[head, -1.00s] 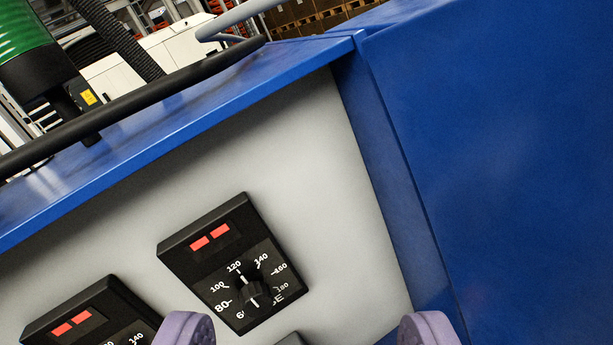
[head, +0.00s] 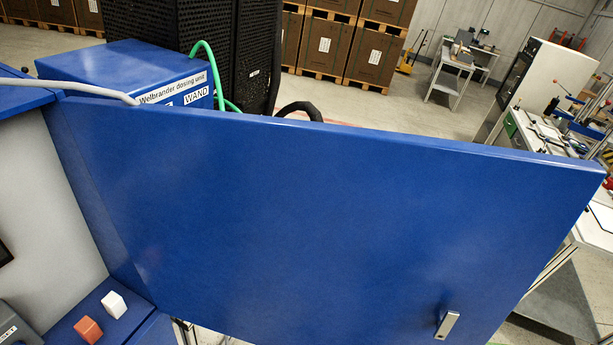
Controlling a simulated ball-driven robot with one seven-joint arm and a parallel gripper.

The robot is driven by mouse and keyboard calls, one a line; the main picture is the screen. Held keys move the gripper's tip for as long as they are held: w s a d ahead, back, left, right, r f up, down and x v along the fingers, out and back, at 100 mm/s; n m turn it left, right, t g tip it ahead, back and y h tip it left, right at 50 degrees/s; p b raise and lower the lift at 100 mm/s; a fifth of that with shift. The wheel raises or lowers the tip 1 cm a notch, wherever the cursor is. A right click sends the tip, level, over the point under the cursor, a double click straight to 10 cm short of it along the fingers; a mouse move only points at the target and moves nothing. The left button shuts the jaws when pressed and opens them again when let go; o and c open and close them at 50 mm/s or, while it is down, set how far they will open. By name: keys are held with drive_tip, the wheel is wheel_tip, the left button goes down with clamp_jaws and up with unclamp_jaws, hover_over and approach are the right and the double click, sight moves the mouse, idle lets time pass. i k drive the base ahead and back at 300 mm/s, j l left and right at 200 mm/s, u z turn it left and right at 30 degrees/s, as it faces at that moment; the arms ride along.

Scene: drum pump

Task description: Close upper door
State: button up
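The upper door (head: 330,225) is a large flat blue panel that fills the middle of the head view. It stands swung open, joined to the blue cabinet at the left. A small metal handle (head: 447,324) sits near its lower right, by the free edge. The cabinet's light grey inner panel (head: 48,215) shows at the left. My gripper is not in view now.
A white block (head: 114,304) and an orange block (head: 88,330) sit on the cabinet's blue ledge below the panel. A blue dosing unit (head: 135,72) stands behind the door. A grey hose (head: 70,87) crosses the cabinet top. Workbenches stand at the right.

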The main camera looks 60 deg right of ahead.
sight(255, 229)
drive_tip(key=k+z, duration=0.25)
drive_tip(key=z, duration=0.2)
drive_tip(key=k+l+z, duration=0.15)
drive_tip(key=z, duration=0.35)
drive_tip(key=i+l+z, duration=0.1)
drive_tip(key=z, duration=0.4)
drive_tip(key=i+l+z, duration=0.15)
drive_tip(key=z, duration=0.3)
drive_tip(key=i+z, duration=0.15)
drive_tip(key=z, duration=0.35)
drive_tip(key=i+z, duration=0.1)
drive_tip(key=z, duration=0.35)
drive_tip(key=i+j+u, duration=0.1)
drive_tip(key=i+u, duration=0.25)
drive_tip(key=i, duration=1.6)
drive_tip(key=i+u, duration=0.1)
drive_tip(key=u, duration=4)
